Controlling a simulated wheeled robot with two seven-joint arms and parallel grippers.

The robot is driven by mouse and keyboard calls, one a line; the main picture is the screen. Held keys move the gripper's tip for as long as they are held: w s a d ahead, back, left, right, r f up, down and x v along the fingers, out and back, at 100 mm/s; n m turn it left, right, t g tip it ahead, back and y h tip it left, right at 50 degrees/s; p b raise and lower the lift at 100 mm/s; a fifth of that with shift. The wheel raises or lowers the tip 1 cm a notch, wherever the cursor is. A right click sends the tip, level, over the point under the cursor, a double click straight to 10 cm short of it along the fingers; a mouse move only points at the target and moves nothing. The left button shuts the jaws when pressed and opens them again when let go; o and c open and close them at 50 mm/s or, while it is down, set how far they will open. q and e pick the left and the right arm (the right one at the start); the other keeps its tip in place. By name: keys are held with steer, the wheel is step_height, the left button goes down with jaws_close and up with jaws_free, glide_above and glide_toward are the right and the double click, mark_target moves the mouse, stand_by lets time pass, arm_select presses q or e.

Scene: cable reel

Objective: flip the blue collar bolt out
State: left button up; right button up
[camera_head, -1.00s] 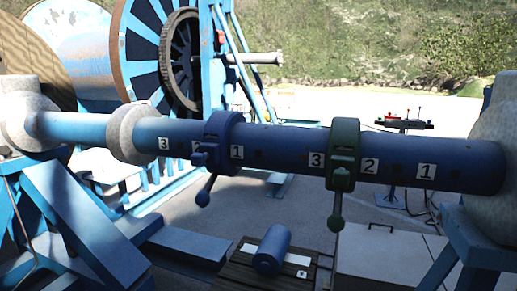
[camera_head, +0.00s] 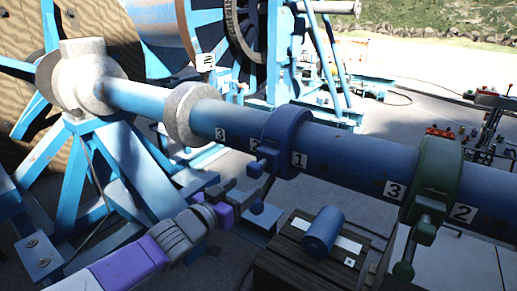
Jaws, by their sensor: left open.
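The blue collar (camera_head: 285,138) sits around the blue shaft (camera_head: 340,158), between labels 2 and 1. Its blue bolt (camera_head: 257,207) hangs down below the collar and ends in a round knob. My left gripper (camera_head: 243,194) comes in from the lower left and is open. Its fingertips are close beside the hanging bolt, to its left; I cannot tell whether they touch it. My right gripper is not in view.
A green collar (camera_head: 431,180) with a hanging green bolt (camera_head: 404,270) sits further right on the shaft. A blue cylinder (camera_head: 322,233) lies on a wooden crate (camera_head: 290,262) below. Blue stand legs (camera_head: 133,165) are at left.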

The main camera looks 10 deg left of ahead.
mark_target(251, 168)
arm_select(q)
steer(key=r, duration=0.3)
steer(key=shift+s+a+r+t, duration=0.15)
steer(key=shift+s+a+t, duration=0.05)
steer(key=shift+a+t, duration=0.1)
steer(key=shift+x, duration=3.6)
steer(key=shift+d, duration=0.1)
steer(key=shift+c, duration=0.5)
